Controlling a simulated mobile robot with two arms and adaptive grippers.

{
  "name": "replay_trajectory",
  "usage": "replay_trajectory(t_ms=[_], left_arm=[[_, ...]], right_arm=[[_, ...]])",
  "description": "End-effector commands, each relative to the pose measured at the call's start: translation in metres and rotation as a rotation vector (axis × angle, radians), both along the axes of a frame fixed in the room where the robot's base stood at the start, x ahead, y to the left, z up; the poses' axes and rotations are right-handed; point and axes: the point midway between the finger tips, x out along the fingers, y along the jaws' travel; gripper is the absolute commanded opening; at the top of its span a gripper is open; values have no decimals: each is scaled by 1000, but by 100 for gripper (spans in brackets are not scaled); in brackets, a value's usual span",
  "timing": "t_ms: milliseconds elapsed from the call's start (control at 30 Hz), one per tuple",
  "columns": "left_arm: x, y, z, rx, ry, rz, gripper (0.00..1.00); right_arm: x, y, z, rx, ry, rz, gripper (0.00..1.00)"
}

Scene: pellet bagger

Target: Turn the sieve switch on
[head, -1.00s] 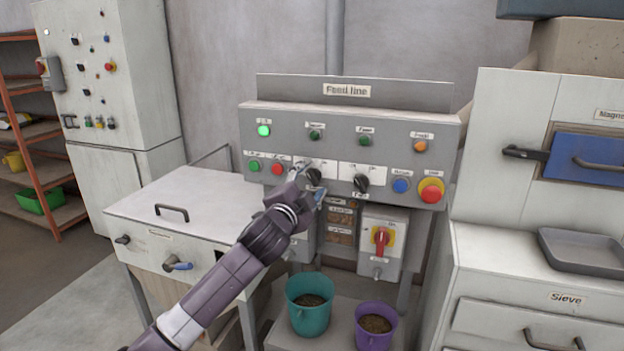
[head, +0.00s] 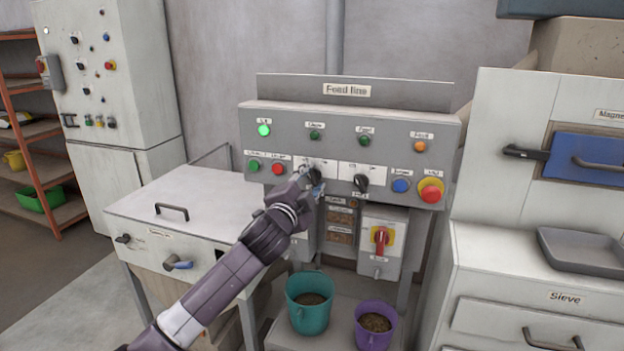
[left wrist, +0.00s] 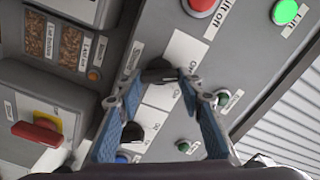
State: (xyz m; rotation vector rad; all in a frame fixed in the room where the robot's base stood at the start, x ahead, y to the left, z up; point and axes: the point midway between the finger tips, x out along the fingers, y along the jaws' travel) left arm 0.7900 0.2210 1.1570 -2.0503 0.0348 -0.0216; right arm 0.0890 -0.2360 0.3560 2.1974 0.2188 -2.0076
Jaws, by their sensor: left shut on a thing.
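The sieve switch is a black rotary knob (left wrist: 158,72) on a white plate on the feed line panel (head: 215,0). In the head view the knob (head: 315,175) is partly covered by my gripper. My left gripper (head: 312,181) reaches it from the lower left. In the left wrist view my left gripper (left wrist: 160,80) has one blue-padded finger on each side of the knob and is shut on it. The knob's exact pointing direction is hard to read. My right gripper is not in view.
A second black knob (head: 361,183) sits just right, with a blue button (head: 401,186) and a red stop button (head: 431,191) beyond. Green (head: 254,166) and red (head: 278,169) buttons lie left. A red-handled switch (head: 381,238) and two buckets (head: 310,318) are below.

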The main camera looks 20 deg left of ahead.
Motion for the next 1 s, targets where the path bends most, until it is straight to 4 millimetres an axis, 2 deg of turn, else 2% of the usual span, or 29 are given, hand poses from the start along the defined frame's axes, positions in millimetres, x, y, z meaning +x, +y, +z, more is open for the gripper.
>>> replay_trajectory(t_ms=[267,700,1000], left_arm=[[0,0,2,176,-2,0,10],[0,0,-1,589,-16,-1,10],[0,0,-4,830,-25,-2,10]], right_arm=[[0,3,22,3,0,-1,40],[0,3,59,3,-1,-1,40],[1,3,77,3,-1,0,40]])
